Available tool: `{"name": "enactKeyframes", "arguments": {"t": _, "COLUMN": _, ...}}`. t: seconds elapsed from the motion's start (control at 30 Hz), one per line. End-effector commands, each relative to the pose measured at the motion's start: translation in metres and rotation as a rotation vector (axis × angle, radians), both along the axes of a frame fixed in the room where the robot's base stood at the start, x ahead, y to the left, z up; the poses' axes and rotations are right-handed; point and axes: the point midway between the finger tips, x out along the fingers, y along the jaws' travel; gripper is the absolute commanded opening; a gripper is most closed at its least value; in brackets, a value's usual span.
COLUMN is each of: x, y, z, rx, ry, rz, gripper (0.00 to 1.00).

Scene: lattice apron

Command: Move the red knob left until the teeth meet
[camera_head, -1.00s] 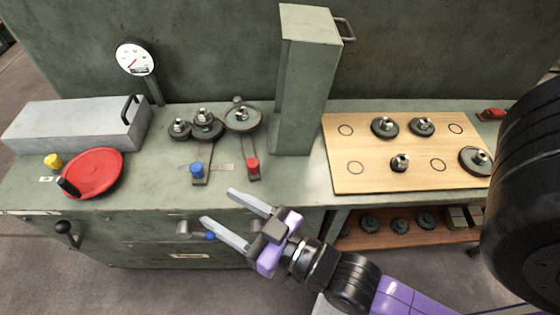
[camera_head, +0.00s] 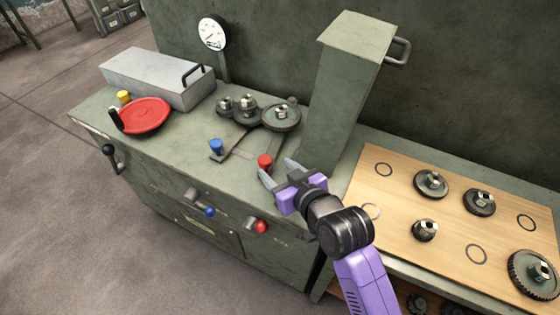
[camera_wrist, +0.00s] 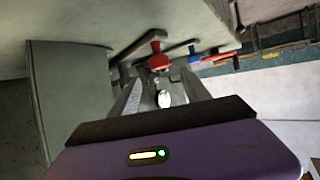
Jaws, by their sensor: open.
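The red knob (camera_head: 264,161) stands upright on the end of a flat lever on the green bench top. It also shows in the wrist view (camera_wrist: 159,62), ahead of and between my fingers. The lever runs back to the right gear (camera_head: 281,117). The middle gear (camera_head: 247,113) and a small left gear (camera_head: 224,106) stand to its left. Whether the right and middle gears' teeth touch is too small to tell. My gripper (camera_head: 277,168) is open and empty, its fingertips close to the knob on its near right side. I cannot tell whether they touch it.
A blue knob (camera_head: 216,147) on a second lever stands left of the red one. A tall green column (camera_head: 345,100) rises close on the right. A wooden board (camera_head: 385,210) with loose gears lies beyond it. A red handwheel (camera_head: 145,116) and grey box (camera_head: 155,78) are at left.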

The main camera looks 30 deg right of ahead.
Motion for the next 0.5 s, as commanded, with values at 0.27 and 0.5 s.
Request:
{"name": "enactKeyframes", "arguments": {"t": 0.27, "x": 0.025, "y": 0.001, "z": -0.013, "rx": -0.007, "ry": 0.009, "rz": 0.004, "gripper": 0.55}}
{"name": "enactKeyframes", "arguments": {"t": 0.5, "x": 0.057, "y": 0.003, "z": -0.026, "rx": -0.007, "ry": 0.009, "rz": 0.004, "gripper": 0.55}}
